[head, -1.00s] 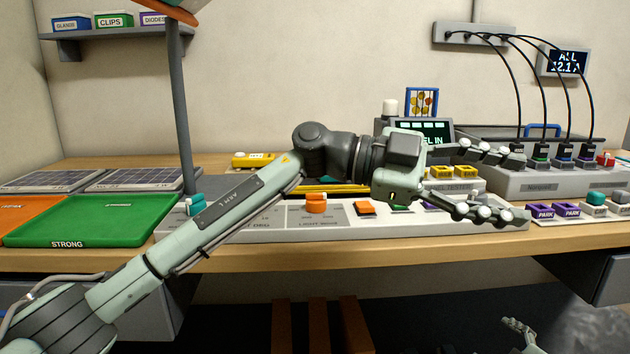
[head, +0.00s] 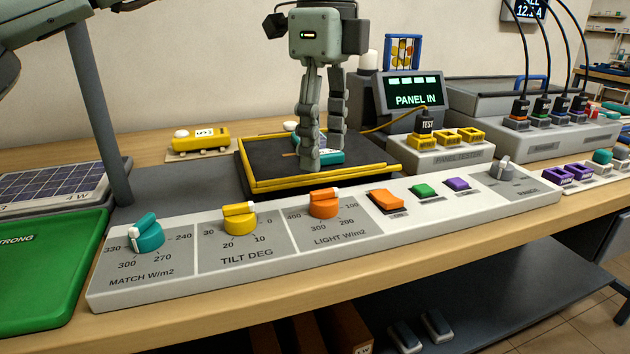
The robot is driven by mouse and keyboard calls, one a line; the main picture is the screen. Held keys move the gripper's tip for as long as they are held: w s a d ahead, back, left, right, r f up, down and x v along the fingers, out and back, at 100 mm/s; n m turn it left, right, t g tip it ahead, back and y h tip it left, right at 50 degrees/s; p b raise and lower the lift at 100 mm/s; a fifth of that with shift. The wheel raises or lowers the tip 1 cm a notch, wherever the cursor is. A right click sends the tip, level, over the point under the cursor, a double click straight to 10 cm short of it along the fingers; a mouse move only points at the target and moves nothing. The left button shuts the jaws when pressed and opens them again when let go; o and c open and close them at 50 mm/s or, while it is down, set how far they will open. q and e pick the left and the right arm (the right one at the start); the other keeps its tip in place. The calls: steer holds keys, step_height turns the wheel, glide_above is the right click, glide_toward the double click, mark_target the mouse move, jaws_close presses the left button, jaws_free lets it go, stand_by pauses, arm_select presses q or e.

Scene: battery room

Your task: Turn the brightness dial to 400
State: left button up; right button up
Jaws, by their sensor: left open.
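The brightness dial is the orange knob (head: 324,205) marked LIGHT W/m2 on the pale control panel (head: 225,285). Its scale reads 100 to 400, and a white mark shows on its top right edge. Which number it points to, I cannot tell for sure. My left gripper (head: 322,150) is open and points down, behind the panel and the dial, over a black tray with a yellow frame. A small teal and white thing (head: 330,157) lies by its fingertips; whether they touch it is unclear. My right gripper is out of view.
A teal dial (head: 148,236) and a yellow dial (head: 239,218) stand left of the orange one. Orange (head: 386,200), green (head: 423,190) and purple (head: 457,184) buttons and a grey knob (head: 502,170) are to its right. A screen (head: 414,92) reads PANEL IN. Space above the dial is clear.

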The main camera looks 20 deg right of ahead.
mark_target(324, 190)
arm_select(q)
step_height(324, 190, down, 7)
steer(key=shift+s+f, duration=0.1)
steer(key=shift+f, duration=0.1)
stand_by(0.3)
steer(key=c, duration=1.2)
steer(key=shift+o, duration=0.2)
